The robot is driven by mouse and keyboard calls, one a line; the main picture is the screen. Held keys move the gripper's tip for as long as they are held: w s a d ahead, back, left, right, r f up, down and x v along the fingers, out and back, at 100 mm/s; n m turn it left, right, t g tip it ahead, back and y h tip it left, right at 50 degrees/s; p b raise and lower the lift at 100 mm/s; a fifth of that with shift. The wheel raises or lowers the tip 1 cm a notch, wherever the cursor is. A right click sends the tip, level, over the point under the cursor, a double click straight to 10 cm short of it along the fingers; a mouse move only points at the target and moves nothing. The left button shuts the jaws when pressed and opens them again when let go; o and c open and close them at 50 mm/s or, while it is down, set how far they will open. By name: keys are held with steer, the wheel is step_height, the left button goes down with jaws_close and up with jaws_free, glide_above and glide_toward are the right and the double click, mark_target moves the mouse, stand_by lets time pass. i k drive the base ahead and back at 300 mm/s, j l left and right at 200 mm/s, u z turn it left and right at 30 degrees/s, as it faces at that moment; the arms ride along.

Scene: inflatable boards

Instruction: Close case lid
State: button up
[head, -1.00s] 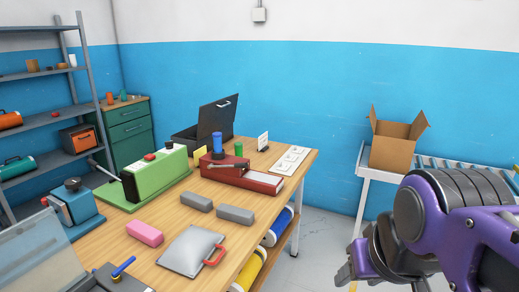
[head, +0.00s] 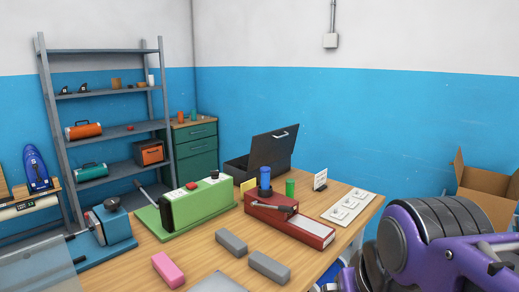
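A dark grey case stands at the far right part of the workbench in the head view. Its lid (head: 273,147) is raised and leans back, with a light handle near its top edge. The case's lower box (head: 236,170) is partly hidden behind the green machine and the red tool box. My purple and dark grey arm fills the lower right corner, in front of and well to the right of the case. The fingers of my gripper are not in the picture.
The wooden workbench (head: 134,269) holds a green machine (head: 197,203), a red tool box (head: 290,222), a blue machine (head: 112,222), grey blocks (head: 269,266) and a pink block (head: 167,270). A cardboard box (head: 486,195) stands at the right. Shelves (head: 104,128) stand at the back left.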

mark_target(267, 148)
steer(key=i+l+u, duration=0.2)
steer(key=i+l, duration=0.2)
steer(key=l, duration=0.25)
steer(key=i+l, duration=0.15)
steer(key=l, duration=0.15)
steer(key=i+l+u, duration=0.15)
steer(key=l, duration=0.2)
steer(key=i+l+u, duration=0.1)
steer(key=l, duration=0.25)
steer(key=i+l+u, duration=0.1)
steer(key=i+l, duration=0.15)
steer(key=l, duration=0.15)
steer(key=i+l+u, duration=0.1)
steer(key=l, duration=0.25)
steer(key=i+l+u, duration=0.1)
steer(key=l, duration=0.3)
steer(key=l+u, duration=0.35)
steer(key=l, duration=0.55)
steer(key=k+l+u, duration=0.15)
steer(key=u, duration=0.15)
steer(key=k+l+u, duration=0.25)
steer(key=i+z, duration=0.35)
steer(key=i+j+z, duration=0.1)
steer(key=i+z, duration=0.2)
steer(key=k, duration=0.05)
